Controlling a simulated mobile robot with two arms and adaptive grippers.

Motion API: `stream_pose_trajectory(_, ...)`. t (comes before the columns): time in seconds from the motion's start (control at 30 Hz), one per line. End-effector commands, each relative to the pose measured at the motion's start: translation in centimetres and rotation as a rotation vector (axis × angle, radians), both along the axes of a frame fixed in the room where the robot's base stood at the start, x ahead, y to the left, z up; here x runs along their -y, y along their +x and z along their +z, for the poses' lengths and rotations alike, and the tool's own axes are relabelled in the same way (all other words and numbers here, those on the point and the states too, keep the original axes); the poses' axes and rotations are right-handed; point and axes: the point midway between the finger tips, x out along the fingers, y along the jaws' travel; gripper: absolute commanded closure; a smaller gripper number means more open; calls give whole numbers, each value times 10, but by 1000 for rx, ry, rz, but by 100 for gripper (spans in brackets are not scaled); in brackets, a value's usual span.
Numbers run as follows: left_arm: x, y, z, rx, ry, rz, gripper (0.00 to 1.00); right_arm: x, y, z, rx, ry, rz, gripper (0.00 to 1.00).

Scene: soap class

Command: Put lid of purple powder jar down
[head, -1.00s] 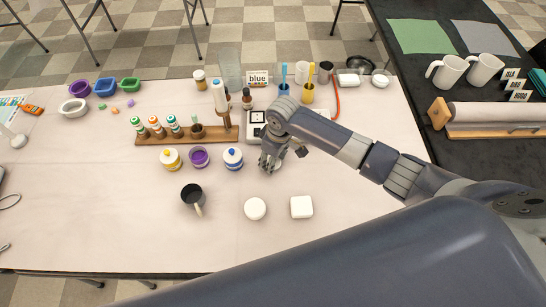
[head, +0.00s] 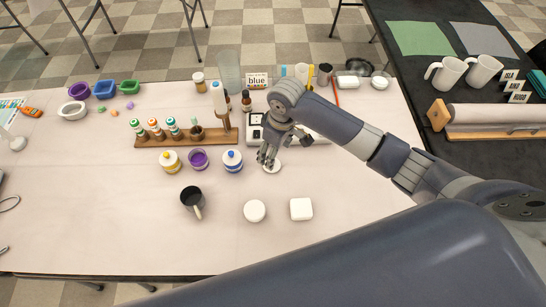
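The purple powder jar (head: 198,158) stands without its lid among the small jars, and purple powder shows inside it. A white round lid (head: 272,169) is just right of the blue-lidded jar (head: 233,160), under my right gripper. It looks level and at or very near the table top. My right gripper (head: 267,159) points down over the lid with its fingers at the lid's middle. The fingers hide the lid's knob, and I cannot tell if they still grip it. My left gripper is not in view.
A dark mug (head: 192,198), a round white piece (head: 254,211) and a square white piece (head: 301,209) lie in front. A wooden bottle rack (head: 170,142) and scale stand behind. The right of the table is clear.

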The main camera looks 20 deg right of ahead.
Motion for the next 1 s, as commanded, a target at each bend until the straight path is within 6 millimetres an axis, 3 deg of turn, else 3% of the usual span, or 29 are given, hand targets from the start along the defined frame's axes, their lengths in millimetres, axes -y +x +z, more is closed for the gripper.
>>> stream_pose_trajectory(0.1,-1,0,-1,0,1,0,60,2,-1,24,4,1,1,34)
stream_pose_trajectory(0.33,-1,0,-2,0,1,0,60,4,-4,50,1,1,0,34)
stream_pose_trajectory(1.0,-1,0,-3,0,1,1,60,0,-7,51,-2,6,8,34)
